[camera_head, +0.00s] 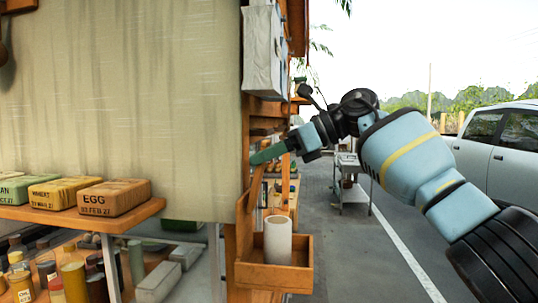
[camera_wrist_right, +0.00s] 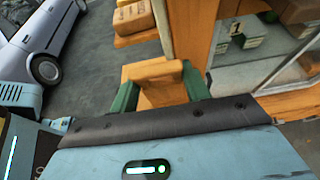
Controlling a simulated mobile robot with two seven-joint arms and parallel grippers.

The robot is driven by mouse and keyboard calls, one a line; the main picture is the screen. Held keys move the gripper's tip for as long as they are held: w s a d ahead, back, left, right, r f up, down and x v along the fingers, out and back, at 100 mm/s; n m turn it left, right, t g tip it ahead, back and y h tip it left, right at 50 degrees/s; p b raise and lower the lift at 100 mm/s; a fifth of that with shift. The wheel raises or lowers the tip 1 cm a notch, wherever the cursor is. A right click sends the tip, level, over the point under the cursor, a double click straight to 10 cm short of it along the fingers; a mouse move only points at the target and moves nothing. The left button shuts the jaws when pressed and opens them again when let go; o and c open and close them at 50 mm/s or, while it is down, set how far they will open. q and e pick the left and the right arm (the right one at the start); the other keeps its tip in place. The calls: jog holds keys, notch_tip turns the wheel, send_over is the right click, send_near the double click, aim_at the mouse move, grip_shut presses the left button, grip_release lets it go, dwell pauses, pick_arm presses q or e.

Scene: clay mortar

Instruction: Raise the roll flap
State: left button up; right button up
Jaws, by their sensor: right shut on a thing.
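The roll flap (camera_head: 120,90) is a beige cloth sheet hanging down over the left of the head view, its lower edge behind the shelf and near the wooden post. My right gripper (camera_head: 262,156) has green fingers and reaches in from the right to the wooden post beside the flap. In the right wrist view the fingers (camera_wrist_right: 160,88) are shut on a light wooden handle-like piece (camera_wrist_right: 152,70). How this piece joins the flap is hidden. My left gripper is not in view.
A wooden shelf (camera_head: 80,219) holds labelled boxes, including one marked EGG (camera_head: 113,197). Several jars stand below it. A wooden box (camera_head: 273,276) with a white cylinder (camera_head: 278,240) is fixed under my right gripper. A white bag (camera_head: 262,52) hangs above. Open pavement lies right, with a car (camera_head: 495,150).

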jog(key=shift+s+a+r, duration=0.1)
jog(key=shift+r, duration=0.3)
jog(key=o, duration=1.4)
jog(key=shift+a+f, duration=0.1)
jog(key=shift+f, duration=0.05)
jog(key=shift+c, duration=0.2)
jog(key=shift+f, duration=0.1)
jog(key=v, duration=0.8)
jog(key=shift+b, duration=0.4)
